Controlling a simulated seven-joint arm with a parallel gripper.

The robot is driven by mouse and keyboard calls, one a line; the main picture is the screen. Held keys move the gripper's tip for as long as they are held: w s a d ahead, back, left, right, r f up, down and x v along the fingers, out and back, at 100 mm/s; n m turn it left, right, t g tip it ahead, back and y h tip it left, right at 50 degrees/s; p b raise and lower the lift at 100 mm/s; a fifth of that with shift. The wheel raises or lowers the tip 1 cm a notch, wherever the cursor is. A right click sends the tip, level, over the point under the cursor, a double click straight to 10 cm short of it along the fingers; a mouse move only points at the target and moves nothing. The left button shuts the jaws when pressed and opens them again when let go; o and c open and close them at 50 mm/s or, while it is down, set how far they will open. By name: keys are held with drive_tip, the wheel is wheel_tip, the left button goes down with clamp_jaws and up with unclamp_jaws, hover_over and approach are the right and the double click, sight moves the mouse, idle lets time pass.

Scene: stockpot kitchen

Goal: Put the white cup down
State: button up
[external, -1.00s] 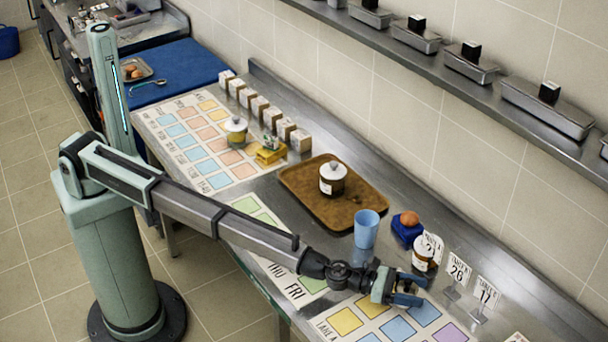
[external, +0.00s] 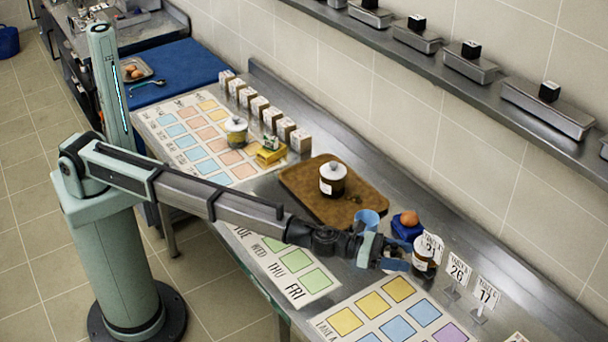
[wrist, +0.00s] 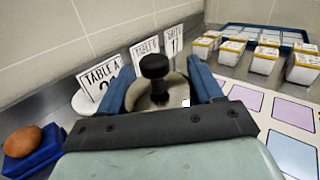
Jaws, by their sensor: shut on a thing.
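My gripper (external: 405,256) is shut on a small white and brown lidded jar (external: 424,254) at the worktop's right part. In the wrist view my gripper (wrist: 160,82) has one blue finger on each side of the jar (wrist: 172,90), whose black lid knob points up. The jar looks upright; its base is hidden in the wrist view, so I cannot tell whether it touches the steel. A similar jar (external: 332,185) stands on the brown tray (external: 300,187). A pot with a white lid (external: 236,126) stands on the far chart. I see no plain white cup.
A blue cup (external: 366,219) stands behind my wrist. A blue block bearing an egg-like item (external: 409,218) is close by. Table number cards (external: 459,270) stand just right of the jar. A coloured chart (external: 345,322) lies flat in front; several small boxes (wrist: 262,60) show in the wrist view.

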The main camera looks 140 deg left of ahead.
drive_tip(key=s+d, duration=0.1)
drive_tip(key=s, duration=3.8)
drive_tip(key=s+a+r+h, duration=0.1)
drive_tip(key=s+a, duration=0.4)
drive_tip(key=s, duration=0.4)
drive_tip(key=s+a, duration=0.5)
drive_tip(key=s, duration=0.4)
drive_tip(key=s+a+m+t+h, duration=0.1)
drive_tip(key=s+a+m+t, duration=0.15)
drive_tip(key=s, duration=2.35)
drive_tip(key=s+d+f, duration=0.2)
drive_tip(key=s+d, duration=0.1)
drive_tip(key=s, duration=0.8)
drive_tip(key=shift+n+g+h, duration=0.25)
drive_tip(key=shift+g+h, duration=0.05)
drive_tip(key=shift+g, duration=0.05)
drive_tip(key=shift+s+a+f, duration=0.1)
drive_tip(key=shift+f, duration=4.2)
drive_tip(key=shift+f, duration=0.1)
drive_tip(key=o, duration=1.1)
drive_tip(key=shift+o, duration=0.2)
